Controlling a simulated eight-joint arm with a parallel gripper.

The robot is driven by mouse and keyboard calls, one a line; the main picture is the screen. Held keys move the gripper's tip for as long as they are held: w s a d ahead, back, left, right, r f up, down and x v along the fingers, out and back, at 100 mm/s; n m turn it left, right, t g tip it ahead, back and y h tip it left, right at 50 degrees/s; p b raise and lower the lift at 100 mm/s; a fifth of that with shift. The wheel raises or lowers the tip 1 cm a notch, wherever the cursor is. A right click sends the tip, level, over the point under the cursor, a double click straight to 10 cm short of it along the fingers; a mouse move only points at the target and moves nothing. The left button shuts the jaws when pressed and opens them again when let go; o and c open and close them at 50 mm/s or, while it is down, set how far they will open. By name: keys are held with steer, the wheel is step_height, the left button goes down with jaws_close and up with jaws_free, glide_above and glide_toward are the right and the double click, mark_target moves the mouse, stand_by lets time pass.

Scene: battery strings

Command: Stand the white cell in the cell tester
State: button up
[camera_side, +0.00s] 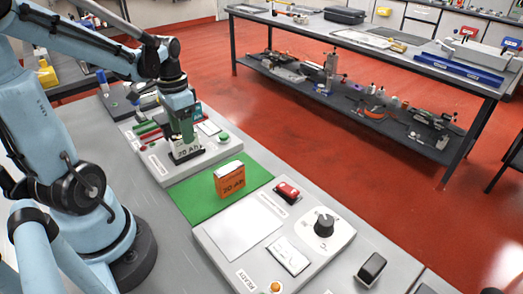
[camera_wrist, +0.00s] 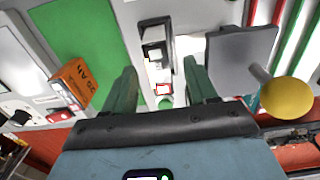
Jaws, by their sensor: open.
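The white cell (camera_side: 187,152), marked 20 Ah, stands upright on the far grey panel (camera_side: 153,165), at a dark base. Whether it is fully seated in that base cannot be told. My gripper (camera_side: 185,138) is right above and around the cell's top, and its green fingers hide part of it. In the wrist view my gripper (camera_wrist: 160,68) is open, with a finger on each side of a narrow white and dark shape (camera_wrist: 155,55), apparently the cell's top. Gaps show between this shape and both fingers.
A nearer panel (camera_side: 235,260) carries a black knob (camera_side: 324,225) and a red switch (camera_side: 287,190). Red and green rods (camera_side: 148,132) lie left of my gripper.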

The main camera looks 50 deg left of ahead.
step_height(320, 180, up, 11)
stand_by(0.6)
steer(key=shift+f, duration=0.1)
steer(key=w+d+f+t, duration=0.1)
steer(key=d+t, duration=0.1)
steer(key=d, duration=0.3)
steer(key=w+d+f+t, duration=0.1)
steer(key=d+f+t, duration=0.1)
steer(key=d, duration=0.4)
steer(key=w+d+f+t, duration=0.2)
steer(key=d+t, duration=0.1)
steer(key=d, duration=0.2)
steer(key=shift+d+f, duration=0.15)
steer(key=shift+d, duration=0.15)
